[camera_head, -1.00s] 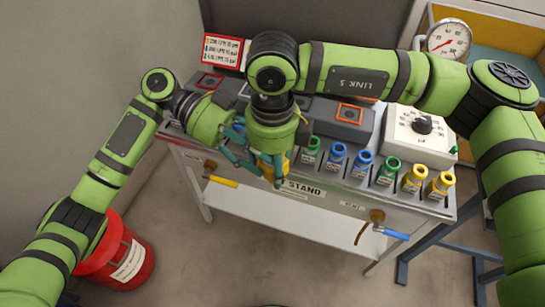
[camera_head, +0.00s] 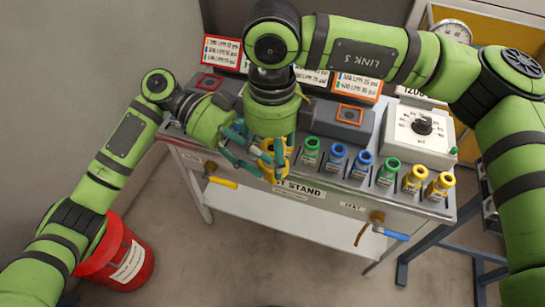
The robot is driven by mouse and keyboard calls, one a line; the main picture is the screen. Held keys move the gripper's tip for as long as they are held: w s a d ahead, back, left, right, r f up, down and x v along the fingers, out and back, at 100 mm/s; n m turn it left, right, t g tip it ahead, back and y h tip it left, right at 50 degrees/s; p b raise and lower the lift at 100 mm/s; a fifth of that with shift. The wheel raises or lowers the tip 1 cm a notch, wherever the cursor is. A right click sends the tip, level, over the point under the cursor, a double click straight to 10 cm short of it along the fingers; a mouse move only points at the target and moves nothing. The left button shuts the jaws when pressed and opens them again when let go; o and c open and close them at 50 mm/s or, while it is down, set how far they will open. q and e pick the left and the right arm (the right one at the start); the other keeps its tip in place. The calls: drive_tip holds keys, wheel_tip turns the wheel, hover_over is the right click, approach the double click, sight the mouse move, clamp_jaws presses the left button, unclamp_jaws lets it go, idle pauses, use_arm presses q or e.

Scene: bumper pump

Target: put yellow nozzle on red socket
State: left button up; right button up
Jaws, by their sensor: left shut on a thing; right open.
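A yellow nozzle (camera_head: 270,172) is held above the front edge of the test stand, left of the row of other nozzles. My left gripper (camera_head: 258,160) comes in from the left and is shut on it. My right gripper (camera_head: 275,148) points down over the same nozzle, open, with its fingers close around it. The fingers of both grippers overlap, so exact contact is hard to tell. The red-outlined socket (camera_head: 210,82) is at the back left of the stand, beyond my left gripper. An orange-outlined socket (camera_head: 350,115) is farther right.
Green, blue and yellow nozzles stand in a row along the stand's front, including a yellow one (camera_head: 415,177) at right. A white dial box (camera_head: 418,138) stands behind them. Small label signs (camera_head: 221,52) line the back. A red bucket (camera_head: 122,257) is on the floor.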

sight(260, 167)
wheel_tip(260, 167, up, 8)
drive_tip(key=shift+s+a+r+m, duration=0.25)
drive_tip(key=shift+a+m, duration=0.1)
drive_tip(key=shift+m, duration=0.15)
use_arm(q)
drive_tip(key=a+m+g+y, duration=0.1)
drive_tip(key=m+g, duration=0.1)
drive_tip(key=s+a+m+g+y, duration=0.1)
drive_tip(key=m+g+y, duration=0.1)
drive_tip(key=shift+a+m+y, duration=0.3)
drive_tip(key=shift+a, duration=0.1)
use_arm(e)
drive_tip(key=f+m, duration=0.1)
drive_tip(key=f, duration=0.2)
drive_tip(key=a+f+m, duration=0.1)
drive_tip(key=f, duration=0.3)
drive_tip(key=s+f+m, duration=0.1)
drive_tip(key=f, duration=0.3)
drive_tip(key=shift+a+f, duration=0.25)
drive_tip(key=shift+a, duration=0.05)
